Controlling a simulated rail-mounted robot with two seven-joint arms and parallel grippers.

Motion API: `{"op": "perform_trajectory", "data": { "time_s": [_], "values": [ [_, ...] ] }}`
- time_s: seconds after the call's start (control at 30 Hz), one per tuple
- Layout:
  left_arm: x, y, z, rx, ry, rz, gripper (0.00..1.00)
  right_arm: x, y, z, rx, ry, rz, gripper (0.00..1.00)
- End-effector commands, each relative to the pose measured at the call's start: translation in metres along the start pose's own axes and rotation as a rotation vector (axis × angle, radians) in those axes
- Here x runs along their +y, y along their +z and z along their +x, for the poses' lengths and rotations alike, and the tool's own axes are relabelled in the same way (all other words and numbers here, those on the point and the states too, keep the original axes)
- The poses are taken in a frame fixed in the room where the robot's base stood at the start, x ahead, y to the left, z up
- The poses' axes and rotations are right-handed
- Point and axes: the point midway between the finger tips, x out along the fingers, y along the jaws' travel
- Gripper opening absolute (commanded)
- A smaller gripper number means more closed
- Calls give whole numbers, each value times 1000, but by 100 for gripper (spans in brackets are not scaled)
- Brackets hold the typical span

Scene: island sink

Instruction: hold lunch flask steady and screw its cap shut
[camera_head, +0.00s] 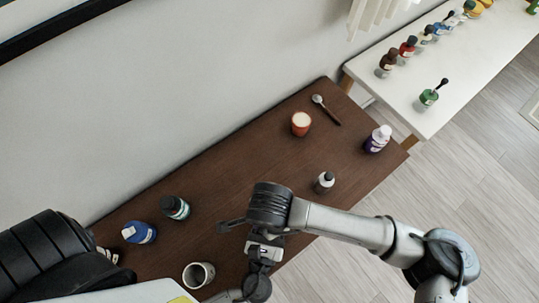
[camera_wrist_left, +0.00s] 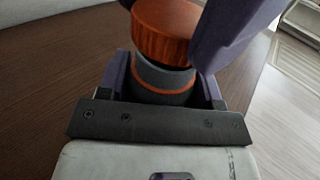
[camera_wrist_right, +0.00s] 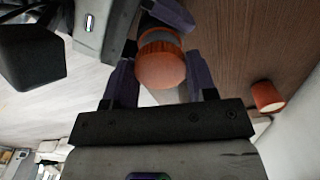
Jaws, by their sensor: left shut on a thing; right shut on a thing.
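The lunch flask (camera_wrist_left: 163,78) is a grey cylinder with an orange band, shown in the left wrist view. My left gripper (camera_wrist_left: 165,88) is shut around its body. The orange-brown, wood-grained cap (camera_wrist_left: 165,32) sits at the flask's mouth, roughly in line with it; I cannot tell how far it is threaded. In the right wrist view the cap (camera_wrist_right: 160,66) lies between the purple fingers of my right gripper (camera_wrist_right: 160,80), shut on it, with part of the grey flask (camera_wrist_right: 160,37) behind. In the head view my arms hide the flask and cap.
The brown table (camera_head: 240,160) holds a grey cup (camera_head: 198,275), green jar (camera_head: 175,207), blue jar (camera_head: 140,232), dark-capped bottle (camera_head: 324,182), purple bottle (camera_head: 377,139), orange cup (camera_head: 301,123) and spoon (camera_head: 326,109). Its middle is clear. A white table (camera_head: 460,80) with several bottles stands at right.

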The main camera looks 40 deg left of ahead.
Motion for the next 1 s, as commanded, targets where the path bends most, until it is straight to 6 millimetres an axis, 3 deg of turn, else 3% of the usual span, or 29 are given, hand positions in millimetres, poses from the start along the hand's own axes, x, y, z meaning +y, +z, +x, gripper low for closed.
{"op": "perform_trajectory", "data": {
  "time_s": [1.0],
  "values": [
    [0, 0, 0, 1, 0, 0, 17, 0, 0, 11, 0, 1, 0, 30]
  ]
}}
